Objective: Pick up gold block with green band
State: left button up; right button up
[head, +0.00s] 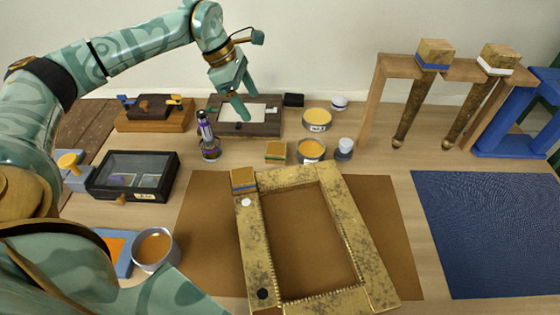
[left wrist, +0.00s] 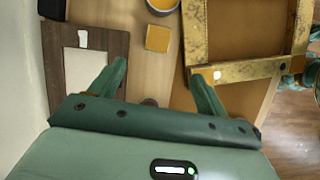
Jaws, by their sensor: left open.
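A small gold block (head: 276,152) with a greenish band low on its side sits on the table, behind the gilt frame and left of an open tin. In the left wrist view the block (left wrist: 157,38) shows from above, beyond the fingertips and between their lines. My left gripper (head: 249,107) is open and empty, above the dark tray with a white sheet, up and left of the block and apart from it. Its two fingers also show in the left wrist view (left wrist: 158,72). My right gripper is not seen.
The gilt frame (head: 327,187) lies on a brown mat, with another banded gold block (head: 244,181) at its corner. A dark bottle (head: 209,141) stands left of the green-banded block; an open tin (head: 311,151) stands close on its right. Blocks top the gilt legs (head: 405,115) at right.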

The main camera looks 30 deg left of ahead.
pick_arm(q)
jog(key=b, duration=0.3)
send_near(274, 148)
jog(key=x, duration=0.4)
jog(key=shift+d+f, duration=0.25)
jog(key=shift+f, duration=0.05)
jog(key=b+x, duration=0.2)
jog(key=x, duration=0.3)
jog(key=shift+w+f, duration=0.1)
jog(key=shift+f, duration=0.15)
jog(key=shift+a+r, duration=0.1)
jog(key=shift+r, duration=0.05)
jog(key=shift+c, duration=0.3)
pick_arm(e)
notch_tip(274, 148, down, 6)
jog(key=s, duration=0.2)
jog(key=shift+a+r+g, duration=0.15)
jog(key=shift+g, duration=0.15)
pick_arm(q)
jog(key=c, duration=1)
